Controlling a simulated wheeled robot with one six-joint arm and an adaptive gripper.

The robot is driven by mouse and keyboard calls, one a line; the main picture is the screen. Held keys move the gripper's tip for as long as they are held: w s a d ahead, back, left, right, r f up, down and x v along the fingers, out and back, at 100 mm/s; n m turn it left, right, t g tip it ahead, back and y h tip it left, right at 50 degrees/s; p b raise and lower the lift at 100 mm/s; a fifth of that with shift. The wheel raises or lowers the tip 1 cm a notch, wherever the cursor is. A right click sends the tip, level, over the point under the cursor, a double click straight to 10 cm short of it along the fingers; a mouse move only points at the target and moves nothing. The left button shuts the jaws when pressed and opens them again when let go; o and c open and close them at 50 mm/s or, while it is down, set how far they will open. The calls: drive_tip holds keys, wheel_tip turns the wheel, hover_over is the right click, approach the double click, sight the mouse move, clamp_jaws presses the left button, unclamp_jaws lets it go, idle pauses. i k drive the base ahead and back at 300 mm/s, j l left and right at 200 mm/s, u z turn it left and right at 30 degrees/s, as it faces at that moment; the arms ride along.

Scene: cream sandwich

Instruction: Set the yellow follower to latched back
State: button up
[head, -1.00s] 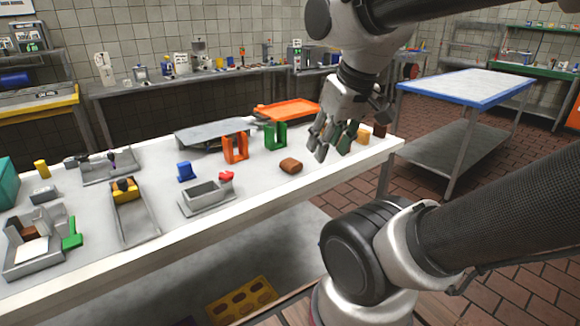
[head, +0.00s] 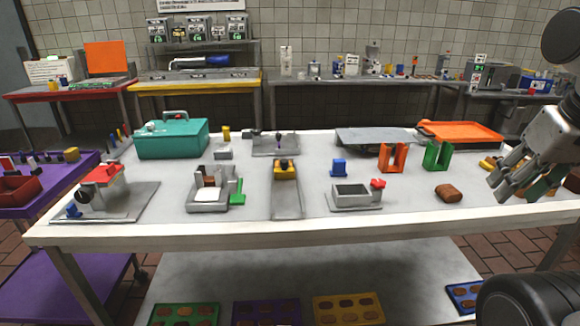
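My gripper (head: 507,190) is at the right edge of the head view, above the table's right part and well apart from the follower. Its fingers are spread, with nothing seen between them.
A grey fixture with a green lever (head: 237,192) stands left of the channel. A blue block (head: 339,168) and a grey box (head: 352,195) with a red knob stand right of it. A brown piece (head: 448,194) lies near my gripper. Bare tabletop lies before the orange and green holders.

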sight(285, 172)
drive_tip(key=i+j+u, duration=0.2)
drive_tip(key=i+j, duration=0.6)
